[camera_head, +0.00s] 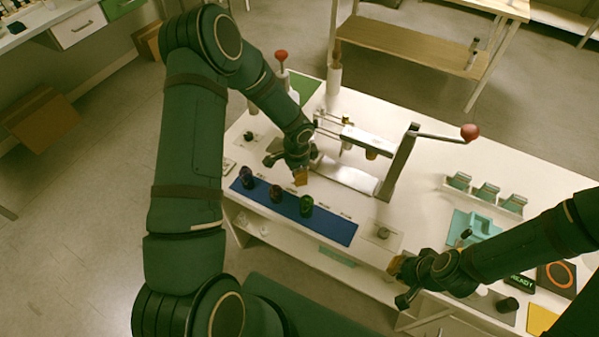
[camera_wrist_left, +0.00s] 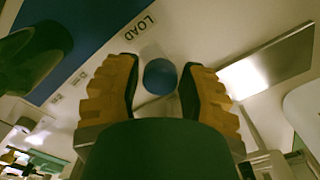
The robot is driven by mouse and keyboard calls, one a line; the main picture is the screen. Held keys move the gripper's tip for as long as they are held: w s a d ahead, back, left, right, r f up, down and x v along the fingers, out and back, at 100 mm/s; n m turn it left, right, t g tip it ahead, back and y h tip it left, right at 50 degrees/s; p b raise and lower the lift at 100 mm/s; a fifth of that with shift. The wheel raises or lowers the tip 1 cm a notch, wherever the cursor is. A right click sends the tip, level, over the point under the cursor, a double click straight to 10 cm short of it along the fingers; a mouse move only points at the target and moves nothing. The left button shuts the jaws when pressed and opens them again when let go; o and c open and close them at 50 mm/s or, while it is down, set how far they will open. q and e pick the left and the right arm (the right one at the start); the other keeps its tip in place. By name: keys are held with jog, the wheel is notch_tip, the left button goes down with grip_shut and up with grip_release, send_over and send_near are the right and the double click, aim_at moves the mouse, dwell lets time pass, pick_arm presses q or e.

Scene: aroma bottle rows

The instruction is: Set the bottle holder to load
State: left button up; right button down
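My left gripper (camera_head: 301,178) is over the table just behind the blue mat (camera_head: 335,228). In the left wrist view its two orange-padded fingers (camera_wrist_left: 158,85) are open around a small round blue knob (camera_wrist_left: 160,76), with thin gaps on both sides. The knob is hidden behind the gripper in the head view. I cannot clearly tell which part is the bottle holder. My right gripper (camera_head: 398,283) is at the table's front edge, apart from the left, with its fingers apart and nothing seen between them.
Dark bottles (camera_head: 306,205) stand in a row on the blue mat. A rack of jars (camera_head: 486,193) stands to the right. Table between lever and rack is clear.

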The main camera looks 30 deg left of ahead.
pick_arm(q)
jog(key=shift+o, duration=1.2)
notch_tip(320, 180, up, 12)
